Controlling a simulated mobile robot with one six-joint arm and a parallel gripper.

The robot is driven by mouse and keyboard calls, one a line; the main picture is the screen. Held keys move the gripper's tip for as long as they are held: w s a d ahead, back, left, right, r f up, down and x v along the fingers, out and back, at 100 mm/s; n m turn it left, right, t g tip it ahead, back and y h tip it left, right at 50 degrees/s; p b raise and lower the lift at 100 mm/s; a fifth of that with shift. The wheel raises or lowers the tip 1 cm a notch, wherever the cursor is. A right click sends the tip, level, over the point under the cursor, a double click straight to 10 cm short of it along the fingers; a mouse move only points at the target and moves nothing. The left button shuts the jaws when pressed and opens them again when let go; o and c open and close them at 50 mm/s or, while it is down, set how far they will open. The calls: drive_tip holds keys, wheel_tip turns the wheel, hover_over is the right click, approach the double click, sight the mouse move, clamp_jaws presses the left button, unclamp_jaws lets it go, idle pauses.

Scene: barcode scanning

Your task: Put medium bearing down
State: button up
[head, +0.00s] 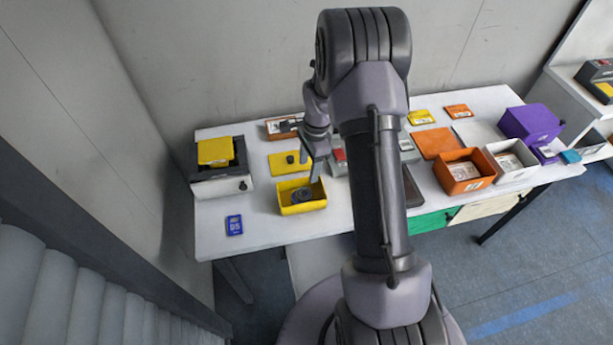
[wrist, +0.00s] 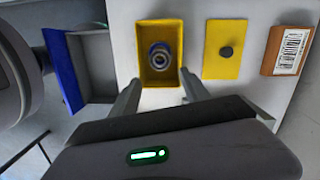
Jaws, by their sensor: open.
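The medium bearing (wrist: 158,57), a dark ring with a blue tint, lies inside the open yellow box (wrist: 143,70). In the head view the bearing (head: 302,195) shows in the same yellow box (head: 302,208) near the table's front edge. My gripper (wrist: 160,88) is open and empty. In the wrist view its two fingers are apart, and the bearing shows between and beyond their tips. In the head view my gripper (head: 313,175) points down over the box. I cannot tell the exact height of the fingertips above the bearing.
A yellow lid with a dark knob (wrist: 222,50) lies beside the box. A barcoded orange box (wrist: 288,50) stands past it. A blue-fronted drawer (wrist: 62,70) is on the other side. A blue card (head: 234,225) lies on the table (head: 262,231), with free room around it.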

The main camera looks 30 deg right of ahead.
drive_tip(key=s+a+r+n+t, duration=0.1)
drive_tip(key=s+a+r+n, duration=0.15)
drive_tip(key=r, duration=0.45)
drive_tip(key=s+a+r+n+t, duration=0.15)
drive_tip(key=a+r, duration=0.25)
drive_tip(key=r, duration=0.4)
drive_tip(key=s+a+r+n, duration=0.1)
drive_tip(key=a+r+n, duration=0.15)
drive_tip(key=r, duration=0.45)
drive_tip(key=s+a+r+n+t, duration=0.1)
drive_tip(key=s+a+r+n, duration=0.3)
drive_tip(key=s, duration=0.5)
drive_tip(key=s+a+r+n+t, duration=0.2)
drive_tip(key=s+a, duration=0.4)
drive_tip(key=s, duration=0.3)
drive_tip(key=shift+s+r+n+y, duration=0.15)
drive_tip(key=shift+r+n+y, duration=0.15)
drive_tip(key=shift+r+n, duration=0.7)
